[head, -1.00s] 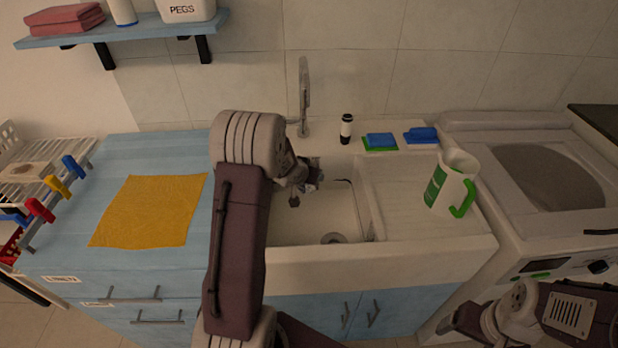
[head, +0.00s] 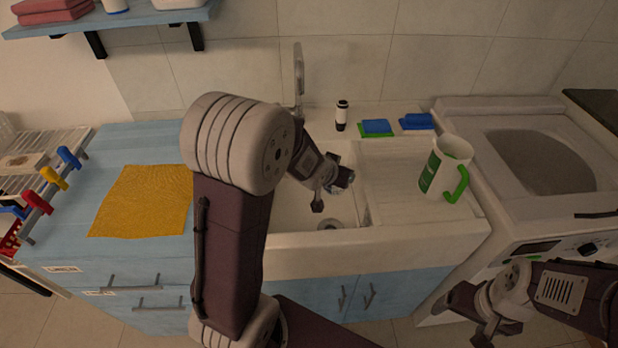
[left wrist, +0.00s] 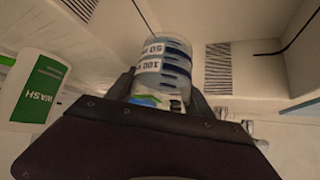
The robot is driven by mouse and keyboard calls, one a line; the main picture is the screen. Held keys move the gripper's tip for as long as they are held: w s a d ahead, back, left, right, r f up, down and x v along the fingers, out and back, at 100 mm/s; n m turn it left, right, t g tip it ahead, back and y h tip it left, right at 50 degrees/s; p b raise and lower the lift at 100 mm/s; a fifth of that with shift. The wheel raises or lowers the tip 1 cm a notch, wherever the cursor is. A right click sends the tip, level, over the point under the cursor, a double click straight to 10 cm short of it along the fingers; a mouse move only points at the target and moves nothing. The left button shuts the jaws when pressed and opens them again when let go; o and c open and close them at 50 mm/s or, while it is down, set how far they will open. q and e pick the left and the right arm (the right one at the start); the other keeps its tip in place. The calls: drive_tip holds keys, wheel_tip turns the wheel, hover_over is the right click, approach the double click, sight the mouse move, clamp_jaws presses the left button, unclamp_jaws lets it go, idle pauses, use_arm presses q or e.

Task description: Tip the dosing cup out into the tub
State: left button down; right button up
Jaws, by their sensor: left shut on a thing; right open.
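The dosing cup (left wrist: 165,65) shows in the left wrist view as a clear cup with blue bands and the marks 50 and 100. My left gripper (left wrist: 162,95) is shut on it. In the head view my left gripper (head: 333,190) hangs over the sink basin (head: 295,212), and the cup is hard to make out there. The contents of the cup cannot be seen clearly. My right gripper (head: 476,320) is open and empty at the lower right, in front of the white machine. Which part is the tub, the basin or the machine's grey oval, I cannot tell for sure.
A white jug (head: 433,172) with a green handle stands on the drainboard, right of the basin. Blue sponges (head: 416,121) and a small bottle (head: 341,116) are behind. A yellow cloth (head: 140,200) lies on the left counter.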

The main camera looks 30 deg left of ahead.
use_arm(q)
drive_tip(key=shift+a+r+p, duration=0.1)
drive_tip(key=shift+r+p, duration=0.2)
drive_tip(key=shift+r, duration=0.25)
drive_tip(key=w+a+r+m+h+p, duration=0.25)
drive_tip(key=w+a+r+p, duration=0.3)
drive_tip(key=a+p, duration=0.6)
drive_tip(key=s+a+f+m+g+h+p, duration=0.1)
drive_tip(key=s+a+f+m+p, duration=0.3)
drive_tip(key=p, duration=0.9)
drive_tip(key=s+a+h, duration=0.1)
drive_tip(key=s+a, duration=0.1)
drive_tip(key=s, duration=0.2)
drive_tip(key=shift+s+a+g+h, duration=0.2)
drive_tip(key=shift+a+g+h, duration=0.15)
drive_tip(key=shift+a+g, duration=0.05)
drive_tip(key=shift+m, duration=0.25)
